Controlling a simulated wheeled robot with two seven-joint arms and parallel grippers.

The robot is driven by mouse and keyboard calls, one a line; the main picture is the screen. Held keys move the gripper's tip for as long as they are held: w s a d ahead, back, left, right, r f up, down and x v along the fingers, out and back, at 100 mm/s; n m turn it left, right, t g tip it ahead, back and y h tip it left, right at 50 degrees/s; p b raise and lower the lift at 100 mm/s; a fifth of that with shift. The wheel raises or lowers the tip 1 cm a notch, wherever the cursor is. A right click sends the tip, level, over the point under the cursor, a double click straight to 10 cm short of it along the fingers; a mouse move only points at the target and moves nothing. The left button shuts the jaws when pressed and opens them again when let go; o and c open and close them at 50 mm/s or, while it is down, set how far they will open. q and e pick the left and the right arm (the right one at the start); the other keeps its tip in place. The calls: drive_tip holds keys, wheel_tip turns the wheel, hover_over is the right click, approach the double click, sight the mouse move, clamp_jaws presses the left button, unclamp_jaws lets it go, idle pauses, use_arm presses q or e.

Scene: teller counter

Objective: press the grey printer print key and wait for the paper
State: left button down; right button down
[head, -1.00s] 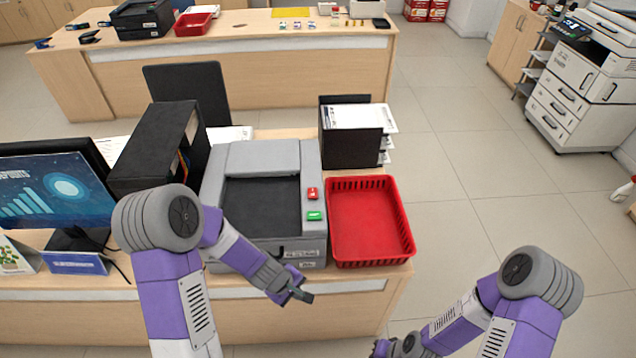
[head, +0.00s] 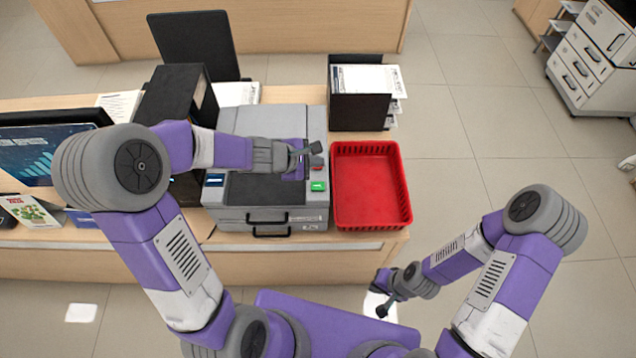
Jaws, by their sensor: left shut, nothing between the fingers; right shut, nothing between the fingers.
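The grey printer (head: 268,215) stands on the counter, with a dark top. On its right side are a green key (head: 318,186) and, behind it, a red key (head: 317,167). My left gripper (head: 312,155) is shut and empty. Its fingertips are over the red key and partly cover it; I cannot tell whether they touch it. The green key is clear of the fingers. No paper shows coming out of the printer. My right gripper (head: 381,308) is shut and empty, low in front of the counter, away from the printer.
A red basket (head: 370,226) sits empty right of the printer. A black paper holder (head: 360,112) with sheets stands behind the basket. A black binder box (head: 170,95) and a monitor (head: 40,150) are at left.

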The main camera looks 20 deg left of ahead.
use_arm(q)
drive_tip(key=b, duration=0.7)
hover_over(315, 187)
wheel_tip(315, 187, down, 8)
drive_tip(key=shift+r, duration=0.25)
drive_tip(key=shift+d+f+b, duration=0.1)
drive_tip(key=shift+f+b, duration=0.55)
drive_tip(key=shift+b, duration=0.05)
idle(0.9)
drive_tip(key=shift+f+b, duration=0.45)
drive_tip(key=shift+b, duration=0.1)
drive_tip(key=shift+s+f+b, duration=0.1)
drive_tip(key=shift+f+b, duration=0.35)
drive_tip(key=shift+b, duration=0.1)
idle(0.5)
drive_tip(key=shift+r, duration=0.1)
drive_tip(key=shift+r+p, duration=0.8)
